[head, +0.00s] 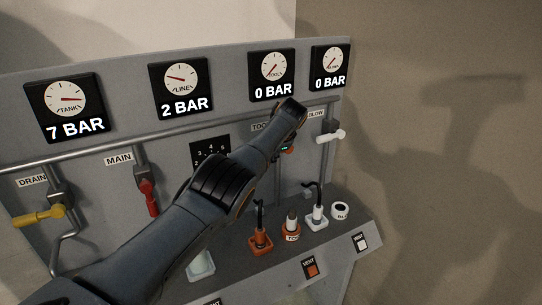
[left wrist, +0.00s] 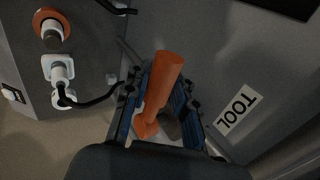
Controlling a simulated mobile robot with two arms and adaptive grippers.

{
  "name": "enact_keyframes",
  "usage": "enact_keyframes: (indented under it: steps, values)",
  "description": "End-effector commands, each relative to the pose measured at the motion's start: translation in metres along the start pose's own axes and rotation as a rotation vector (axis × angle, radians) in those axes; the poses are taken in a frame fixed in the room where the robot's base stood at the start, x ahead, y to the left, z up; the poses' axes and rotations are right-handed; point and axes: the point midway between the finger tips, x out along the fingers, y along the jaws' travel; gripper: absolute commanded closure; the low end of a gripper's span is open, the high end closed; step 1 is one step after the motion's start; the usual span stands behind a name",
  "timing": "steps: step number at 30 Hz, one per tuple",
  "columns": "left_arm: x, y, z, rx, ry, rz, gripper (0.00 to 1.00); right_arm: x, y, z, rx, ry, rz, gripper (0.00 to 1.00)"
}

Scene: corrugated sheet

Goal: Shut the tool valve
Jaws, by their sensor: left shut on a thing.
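The tool valve's orange handle (left wrist: 168,75) lies between the blue-padded fingers of my left gripper (left wrist: 160,105) in the left wrist view, and the fingers are shut on it. The white TOOL label (left wrist: 236,110) is just to the right of the gripper there. In the head view my left arm reaches across the panel to the TOOL label (head: 260,127), and its wrist hides most of the valve. Only a bit of orange shows below the wrist. The tool gauge (head: 273,70) reads 0 BAR. My right gripper is not in view.
The yellow drain handle (head: 38,215), red main handle (head: 149,198) and white blow handle (head: 330,136) are on the same panel. The tank gauge (head: 68,99) reads 7 BAR and the line gauge (head: 180,77) 2 BAR. Plugs and an orange socket (head: 291,230) stand on the ledge below.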

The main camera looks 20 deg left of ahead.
Motion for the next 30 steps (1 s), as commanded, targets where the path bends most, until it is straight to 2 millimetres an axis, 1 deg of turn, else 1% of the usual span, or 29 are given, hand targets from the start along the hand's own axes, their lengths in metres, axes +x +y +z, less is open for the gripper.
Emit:
enact_keyframes:
  steps: [13, 14, 15, 17, 30]
  values:
    - [-0.0018, -0.0016, -0.0001, 0.005, -0.003, -0.003, 1.00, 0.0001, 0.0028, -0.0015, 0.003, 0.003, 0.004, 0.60]
    - [-0.0019, -0.0017, -0.0002, 0.005, -0.002, -0.003, 0.73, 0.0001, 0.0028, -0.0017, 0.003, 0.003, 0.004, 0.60]
    - [-0.0019, -0.0017, -0.0002, 0.004, -0.002, -0.003, 0.65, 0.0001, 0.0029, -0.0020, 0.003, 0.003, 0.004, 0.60]
    - [-0.0019, -0.0017, -0.0002, 0.004, -0.002, -0.003, 0.53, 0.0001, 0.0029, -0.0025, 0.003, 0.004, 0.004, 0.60]
    - [-0.0036, -0.0013, -0.0005, 0.003, -0.001, -0.003, 0.52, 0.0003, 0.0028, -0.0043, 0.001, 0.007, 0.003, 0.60]
